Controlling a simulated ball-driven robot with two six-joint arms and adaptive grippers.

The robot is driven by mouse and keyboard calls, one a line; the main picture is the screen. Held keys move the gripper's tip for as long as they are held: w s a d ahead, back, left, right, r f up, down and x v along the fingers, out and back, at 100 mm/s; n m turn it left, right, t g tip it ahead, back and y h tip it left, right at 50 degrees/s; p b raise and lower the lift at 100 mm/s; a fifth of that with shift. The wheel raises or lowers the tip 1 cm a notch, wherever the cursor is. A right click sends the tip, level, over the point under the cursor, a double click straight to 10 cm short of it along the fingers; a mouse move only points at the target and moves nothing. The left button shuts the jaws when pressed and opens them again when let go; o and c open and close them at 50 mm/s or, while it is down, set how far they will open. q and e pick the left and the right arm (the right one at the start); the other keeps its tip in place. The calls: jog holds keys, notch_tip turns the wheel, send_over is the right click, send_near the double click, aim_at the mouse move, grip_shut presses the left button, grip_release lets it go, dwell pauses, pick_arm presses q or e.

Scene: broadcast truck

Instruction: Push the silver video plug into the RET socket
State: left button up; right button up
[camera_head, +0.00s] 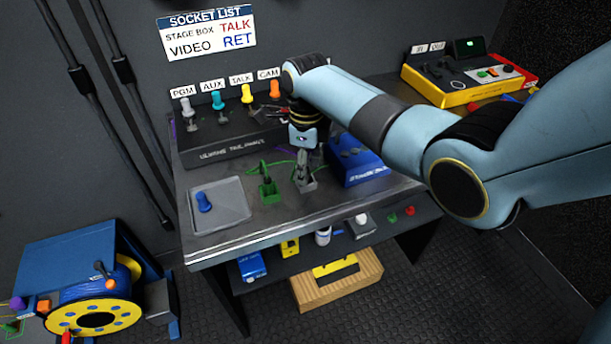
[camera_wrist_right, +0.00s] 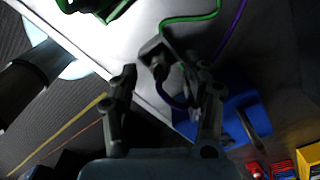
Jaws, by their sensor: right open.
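My right gripper (camera_head: 304,178) points down over the table, open, with its fingers around or just above a small grey block-shaped piece (camera_head: 307,187). In the right wrist view the open fingers (camera_wrist_right: 165,85) stand apart, and a grey plug-like piece (camera_wrist_right: 154,52) sits between and beyond their tips. It looks like the silver video plug, though its colour is dim, and I cannot tell whether the fingers touch it. The dark socket panel (camera_head: 225,145) has labels PGM, AUX, TALK and CAM. The RET socket is not visible; my right arm covers that end. My left gripper is not in view.
A green holder (camera_head: 268,189) stands left of my gripper, with a green cable behind. A blue box (camera_head: 357,165) is close on the right. A grey tray (camera_head: 232,212) with a blue plug (camera_head: 203,201) lies at left. The sign (camera_head: 207,33) pairs VIDEO with RET.

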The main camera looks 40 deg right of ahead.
jog(key=shift+f, duration=0.75)
grip_shut()
jog(key=shift+r, duration=0.15)
